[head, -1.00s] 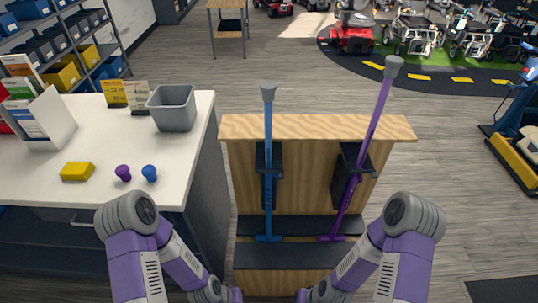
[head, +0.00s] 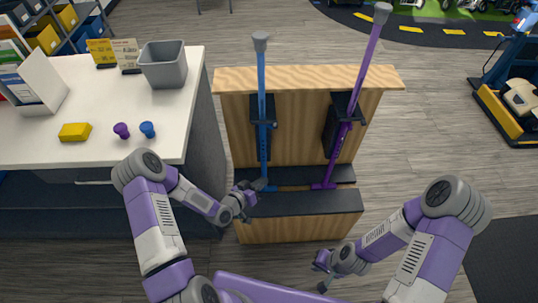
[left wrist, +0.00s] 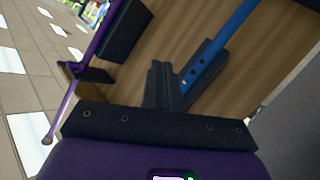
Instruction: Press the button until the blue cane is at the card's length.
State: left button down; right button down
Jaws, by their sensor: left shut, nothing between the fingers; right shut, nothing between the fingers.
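The blue cane (head: 262,100) stands upright in a black holder on the left of a wooden stand, its grey handle at the top. Its shaft with a row of holes shows in the left wrist view (left wrist: 228,37); I cannot make out the button for certain. A yellow card (head: 101,52) and a beige card (head: 126,55) stand at the back of the white table, their print too small to read. My left gripper (head: 262,185) is shut and empty, close to the blue cane's lower end; contact is unclear. My right gripper (head: 322,286) is shut and empty, low at right.
A purple cane (head: 358,75) leans in the right holder of the wooden stand (head: 236,80). The white table (head: 50,148) bears a grey bin (head: 164,68), a yellow block (head: 75,132), a purple knob (head: 121,130) and a blue knob (head: 147,130).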

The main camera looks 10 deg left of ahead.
aim_at(263, 154)
pick_arm(q)
jog(key=shift+w, duration=0.1)
jog(key=w+a+b, duration=0.2)
jog(key=w+b, duration=0.1)
jog(key=w, duration=0.5)
jog(key=shift+w, duration=0.15)
dwell(2.1)
jog(key=shift+w+a+b, duration=0.15)
jog(key=shift+w+b, duration=0.25)
